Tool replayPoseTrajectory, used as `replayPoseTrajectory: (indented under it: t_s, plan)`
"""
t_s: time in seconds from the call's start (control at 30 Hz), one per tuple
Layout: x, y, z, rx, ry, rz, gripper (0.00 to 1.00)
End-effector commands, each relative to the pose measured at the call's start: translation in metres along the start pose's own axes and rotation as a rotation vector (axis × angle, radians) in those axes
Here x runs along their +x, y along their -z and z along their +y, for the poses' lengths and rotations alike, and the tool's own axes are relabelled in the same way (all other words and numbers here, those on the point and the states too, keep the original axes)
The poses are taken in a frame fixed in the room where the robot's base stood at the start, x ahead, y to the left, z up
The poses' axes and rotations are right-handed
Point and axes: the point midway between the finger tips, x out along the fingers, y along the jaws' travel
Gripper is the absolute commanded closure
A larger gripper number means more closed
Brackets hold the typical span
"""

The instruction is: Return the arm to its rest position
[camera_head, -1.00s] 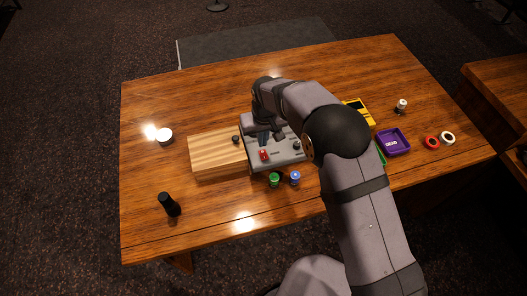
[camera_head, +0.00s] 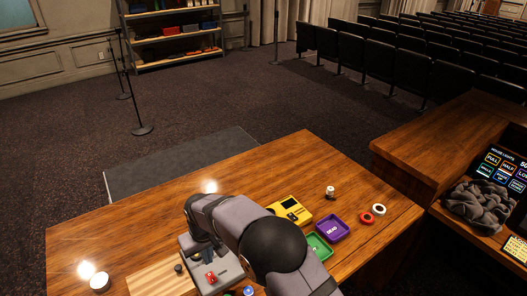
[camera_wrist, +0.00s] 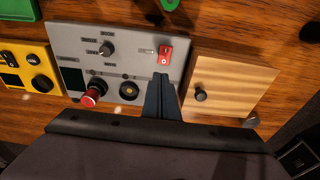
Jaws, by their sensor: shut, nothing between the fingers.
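My arm reaches over the wooden desk (camera_head: 300,165) in the head view, its upper links covering part of the desk. In the wrist view my gripper (camera_wrist: 161,78) is shut and empty. Its fingertips are over the lower edge of the grey control panel (camera_wrist: 125,42), below the red rocker switch (camera_wrist: 165,49). I cannot tell how far above the panel they are. In the head view the grey panel (camera_head: 225,283) is partly hidden by my arm.
A light wooden box (camera_wrist: 228,83) with a black knob adjoins the panel. The desk's far side is clear.

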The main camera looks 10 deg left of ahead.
Motion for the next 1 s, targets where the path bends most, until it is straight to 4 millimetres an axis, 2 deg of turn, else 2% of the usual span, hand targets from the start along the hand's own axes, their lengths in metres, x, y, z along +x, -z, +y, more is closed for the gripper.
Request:
replayPoseTrajectory:
  t_s: [0.17,0.27,0.37,0.4,0.53,0.67,0.7,0.8,0.9,1.0]
  plan:
    - [-0.024,-0.019,0.048,0.079,-0.012,-0.011,1.0]
    - [-0.046,-0.045,0.089,0.153,-0.023,-0.024,1.0]
    - [-0.071,-0.084,0.132,0.244,-0.034,-0.041,1.0]
    - [-0.08,-0.103,0.148,0.283,-0.038,-0.048,1.0]
    - [-0.107,-0.17,0.187,0.409,-0.049,-0.07,1.0]
    - [-0.127,-0.241,0.206,0.53,-0.056,-0.094,1.0]
    - [-0.132,-0.262,0.208,0.565,-0.057,-0.1,1.0]
    - [-0.139,-0.307,0.207,0.641,-0.059,-0.114,1.0]
    - [-0.143,-0.341,0.203,0.7,-0.06,-0.124,1.0]
    - [-0.144,-0.364,0.197,0.738,-0.059,-0.132,1.0]
